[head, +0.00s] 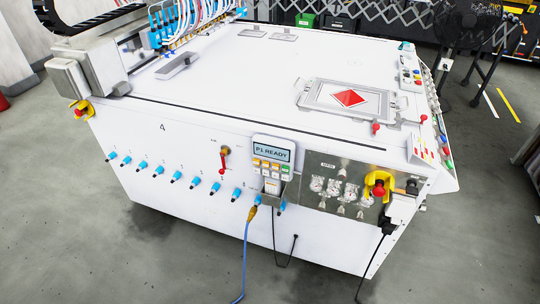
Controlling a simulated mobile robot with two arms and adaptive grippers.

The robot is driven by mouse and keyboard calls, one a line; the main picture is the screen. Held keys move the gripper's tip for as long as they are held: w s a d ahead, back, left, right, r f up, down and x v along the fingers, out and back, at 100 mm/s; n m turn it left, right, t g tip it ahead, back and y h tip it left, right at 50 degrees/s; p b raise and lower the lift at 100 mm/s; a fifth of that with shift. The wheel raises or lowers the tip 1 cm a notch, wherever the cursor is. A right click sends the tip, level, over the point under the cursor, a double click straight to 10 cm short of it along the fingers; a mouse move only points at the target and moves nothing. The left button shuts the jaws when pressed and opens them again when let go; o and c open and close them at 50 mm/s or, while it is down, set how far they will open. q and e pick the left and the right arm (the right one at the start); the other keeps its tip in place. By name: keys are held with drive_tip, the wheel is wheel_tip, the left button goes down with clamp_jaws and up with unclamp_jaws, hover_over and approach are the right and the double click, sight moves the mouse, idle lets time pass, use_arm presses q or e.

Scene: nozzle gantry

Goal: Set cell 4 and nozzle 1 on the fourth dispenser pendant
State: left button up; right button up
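The dispenser pendant (272,163) sits upright on the front side of the white machine marked "4". Its display (271,150) reads "P1 READY". Below the display are rows of small coloured keys (271,170), yellow, white, red and green; their labels are too small to read. The pendant's lower part rests in a grey holder (273,189). A black cable hangs below the holder. Neither of my grippers is in view, and nothing of mine touches the pendant.
The white machine (230,90) fills the middle; its top carries a frame (352,97) with a red diamond. Blue fittings (157,170) line its front, and a red valve handle (223,161) and gauge panel (340,185) flank the pendant. A blue hose (246,255) reaches the clear floor.

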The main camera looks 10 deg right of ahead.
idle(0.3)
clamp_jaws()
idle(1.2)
